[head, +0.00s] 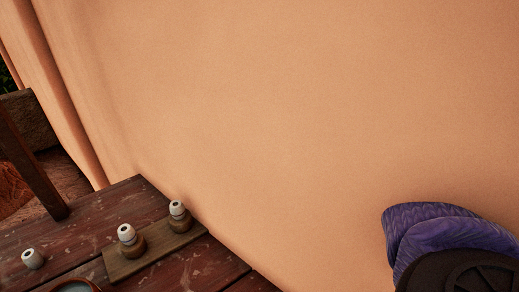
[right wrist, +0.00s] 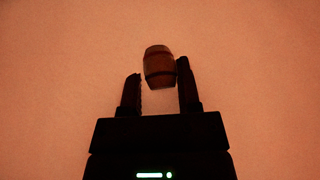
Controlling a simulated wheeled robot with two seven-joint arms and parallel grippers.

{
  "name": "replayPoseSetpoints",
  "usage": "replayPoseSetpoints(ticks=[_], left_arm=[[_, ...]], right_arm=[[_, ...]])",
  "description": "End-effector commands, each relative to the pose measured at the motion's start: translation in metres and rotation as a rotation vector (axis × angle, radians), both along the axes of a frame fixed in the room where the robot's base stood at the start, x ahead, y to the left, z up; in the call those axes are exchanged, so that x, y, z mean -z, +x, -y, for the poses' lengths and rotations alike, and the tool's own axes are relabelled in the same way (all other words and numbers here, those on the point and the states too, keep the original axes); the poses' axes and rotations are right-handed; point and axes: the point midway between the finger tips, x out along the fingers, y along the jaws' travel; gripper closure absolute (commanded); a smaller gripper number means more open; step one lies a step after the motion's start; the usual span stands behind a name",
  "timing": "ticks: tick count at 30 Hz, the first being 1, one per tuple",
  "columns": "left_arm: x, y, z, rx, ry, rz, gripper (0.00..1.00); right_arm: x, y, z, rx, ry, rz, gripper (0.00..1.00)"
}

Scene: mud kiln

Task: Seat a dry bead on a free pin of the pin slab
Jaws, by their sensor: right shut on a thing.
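The pin slab (head: 122,265) is a flat wooden board on the dark red table at the lower left of the head view. Two stacks stand on it, each a round brown lower part with a white bead (head: 126,233) on top; the farther white bead (head: 177,208) has a dark hole. I cannot make out a bare pin. A loose white bead (head: 32,258) stands left of the slab. In the right wrist view my right gripper (right wrist: 160,83) is shut on a brown barrel-shaped bead (right wrist: 159,66), held near the fingertips against an orange background. My left gripper is out of view.
The plank table (head: 60,242) is cut off by the bottom edge. Part of a bowl (head: 75,287) shows there. An orange clay wall (head: 290,120) rises right behind the table. A dark wooden post (head: 30,160) stands at the left.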

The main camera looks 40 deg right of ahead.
Motion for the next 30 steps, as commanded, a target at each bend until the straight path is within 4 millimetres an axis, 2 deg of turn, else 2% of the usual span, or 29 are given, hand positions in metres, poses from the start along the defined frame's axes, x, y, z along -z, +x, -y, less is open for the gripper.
replayPoseSetpoints(ticks=[1, 4, 26, 30], left_arm=[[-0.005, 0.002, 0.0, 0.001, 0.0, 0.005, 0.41], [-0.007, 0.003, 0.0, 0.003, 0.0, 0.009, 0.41], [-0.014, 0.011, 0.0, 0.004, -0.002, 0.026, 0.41], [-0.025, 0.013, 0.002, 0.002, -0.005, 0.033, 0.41]], right_arm=[[-0.011, 0.0, 0.0, -0.001, 0.001, 0.003, 0.91], [-0.015, 0.0, 0.0, -0.001, 0.0, 0.0, 0.91], [-0.014, 0.0, -0.001, 0.004, 0.0, -0.002, 0.91], [-0.014, 0.001, -0.015, 0.122, 0.001, -0.003, 0.91]])
